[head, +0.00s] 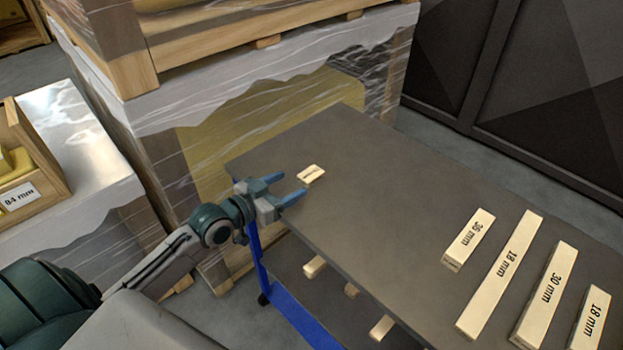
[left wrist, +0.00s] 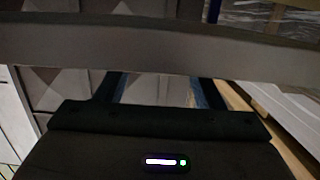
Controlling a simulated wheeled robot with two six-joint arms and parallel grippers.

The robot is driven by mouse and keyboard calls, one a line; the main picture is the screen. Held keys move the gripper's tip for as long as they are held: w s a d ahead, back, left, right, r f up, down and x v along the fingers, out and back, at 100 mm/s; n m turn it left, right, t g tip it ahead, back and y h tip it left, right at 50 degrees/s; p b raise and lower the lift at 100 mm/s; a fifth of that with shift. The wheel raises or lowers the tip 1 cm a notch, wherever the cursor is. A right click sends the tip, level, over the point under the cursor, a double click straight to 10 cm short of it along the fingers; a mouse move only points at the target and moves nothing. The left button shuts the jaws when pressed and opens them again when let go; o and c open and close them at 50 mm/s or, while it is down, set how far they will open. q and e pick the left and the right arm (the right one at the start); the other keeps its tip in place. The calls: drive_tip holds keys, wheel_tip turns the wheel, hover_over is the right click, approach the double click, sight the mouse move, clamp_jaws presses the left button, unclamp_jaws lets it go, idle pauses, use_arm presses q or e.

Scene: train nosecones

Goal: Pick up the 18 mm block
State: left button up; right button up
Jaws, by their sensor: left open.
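Two pale wooden blocks read 18 mm in the head view: a long one (head: 500,275) and a shorter one (head: 592,322) at the lower right edge. Both lie on the dark table at the right. A small pale block (head: 311,174) lies near the table's far left corner; its label is too small to read. My left gripper (head: 284,188) is open and empty at the table's left edge, just left of the small block, fingers pointing toward it. In the left wrist view its fingers (left wrist: 160,92) are apart, with a grey band, likely the table edge, across them. My right gripper is not in view.
Blocks marked 36 mm (head: 468,237) and 30 mm (head: 544,297) lie beside the 18 mm ones. The dark tabletop (head: 390,200) is clear in the middle. Several block ends show below the table's edge. A wrapped pallet (head: 270,110) stands behind; a wooden box (head: 30,170) stands at left.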

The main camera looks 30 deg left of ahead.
sight(306, 177)
use_arm(q)
drive_tip(key=shift+x, duration=0.8)
drive_tip(key=shift+w+d, duration=0.1)
drive_tip(key=shift+w, duration=0.05)
drive_tip(key=x, duration=0.5)
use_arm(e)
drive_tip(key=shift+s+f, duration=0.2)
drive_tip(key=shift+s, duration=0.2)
use_arm(q)
drive_tip(key=c, duration=1.1)
drive_tip(key=shift+o, duration=0.2)
drive_tip(key=shift+r, duration=0.1)
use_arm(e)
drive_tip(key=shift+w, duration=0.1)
